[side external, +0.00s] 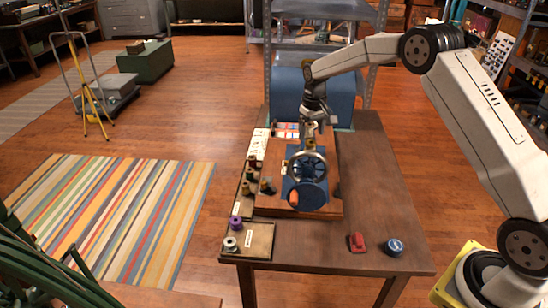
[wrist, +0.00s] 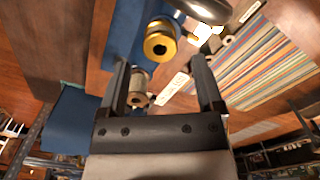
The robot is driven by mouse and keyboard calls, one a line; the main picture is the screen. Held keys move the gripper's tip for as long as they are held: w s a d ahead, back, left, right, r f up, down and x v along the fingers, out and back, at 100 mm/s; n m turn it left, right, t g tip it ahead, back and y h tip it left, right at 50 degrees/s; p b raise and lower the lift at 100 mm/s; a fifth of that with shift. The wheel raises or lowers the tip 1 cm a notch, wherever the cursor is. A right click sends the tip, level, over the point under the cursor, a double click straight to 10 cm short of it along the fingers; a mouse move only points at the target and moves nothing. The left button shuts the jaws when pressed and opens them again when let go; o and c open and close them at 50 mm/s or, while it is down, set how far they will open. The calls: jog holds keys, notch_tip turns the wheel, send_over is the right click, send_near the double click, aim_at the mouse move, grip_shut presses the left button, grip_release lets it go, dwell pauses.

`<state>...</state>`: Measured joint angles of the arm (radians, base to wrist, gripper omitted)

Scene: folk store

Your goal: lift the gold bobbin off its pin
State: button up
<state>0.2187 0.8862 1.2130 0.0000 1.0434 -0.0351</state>
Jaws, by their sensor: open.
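The gold bobbin (wrist: 160,44) shows in the wrist view just beyond my fingertips, its round end facing the camera. In the side view it looks like the small gold piece (side external: 311,144) behind the handwheel (side external: 307,170) of the machine on the wooden board. Its pin is too small or hidden to make out. My gripper (side external: 316,118) is above the back part of the board. In the wrist view my gripper (wrist: 160,64) is open, with nothing held. A pale spool with brown ends (wrist: 138,88) appears between the fingers, nearer the left one; its depth is unclear.
Several spools line the board's left side, and a tray (side external: 262,240) with purple and grey spools (side external: 230,243) sits at front left. A red object (side external: 356,242) and a blue round item (side external: 394,247) lie at front right. The table's right side (side external: 375,180) is clear.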

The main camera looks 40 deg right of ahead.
aim_at(311, 140)
jog(key=shift+f, duration=1.7)
jog(key=c, duration=0.8)
jog(key=shift+r, duration=0.1)
jog(key=shift+c, duration=0.2)
jog(key=shift+r, duration=0.15)
jog(key=shift+r, duration=2.45)
